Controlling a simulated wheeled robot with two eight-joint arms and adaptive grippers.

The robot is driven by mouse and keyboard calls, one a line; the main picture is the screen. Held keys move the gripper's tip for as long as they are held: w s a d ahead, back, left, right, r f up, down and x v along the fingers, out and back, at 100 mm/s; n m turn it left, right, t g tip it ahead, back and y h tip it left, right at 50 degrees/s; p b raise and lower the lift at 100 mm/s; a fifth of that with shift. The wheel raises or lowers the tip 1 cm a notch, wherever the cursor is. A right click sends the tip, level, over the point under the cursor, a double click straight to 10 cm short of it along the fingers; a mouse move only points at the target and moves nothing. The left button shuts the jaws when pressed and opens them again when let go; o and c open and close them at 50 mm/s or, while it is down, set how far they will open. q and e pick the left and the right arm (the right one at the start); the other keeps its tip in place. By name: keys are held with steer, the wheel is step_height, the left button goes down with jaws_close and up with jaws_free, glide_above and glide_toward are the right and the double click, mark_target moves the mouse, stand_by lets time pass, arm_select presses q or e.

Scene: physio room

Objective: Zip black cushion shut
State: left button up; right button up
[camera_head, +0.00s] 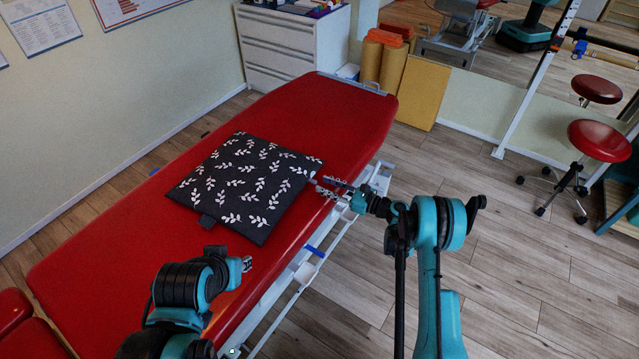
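The black cushion (243,183) with a white leaf pattern lies flat on the red treatment table (120,240). My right gripper (318,184) is just beside the cushion's right corner, above the table's right edge. Its two fingers look apart, and I see nothing between them; whether a fingertip touches the cushion is unclear. My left gripper (247,264) is low over the table, apart from the cushion's near edge. Its fingers are too small and partly hidden to tell their state. I cannot make out the zip or its slider.
A white drawer cabinet (285,50) stands behind the table's far end. Orange rolls (383,60) and a yellow block (422,92) stand to its right. Red stools (598,141) are at the far right. The wooden floor (520,265) right of the table is clear.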

steer(key=v, duration=0.8)
steer(key=shift+d, duration=0.25)
steer(key=shift+s+r, duration=0.1)
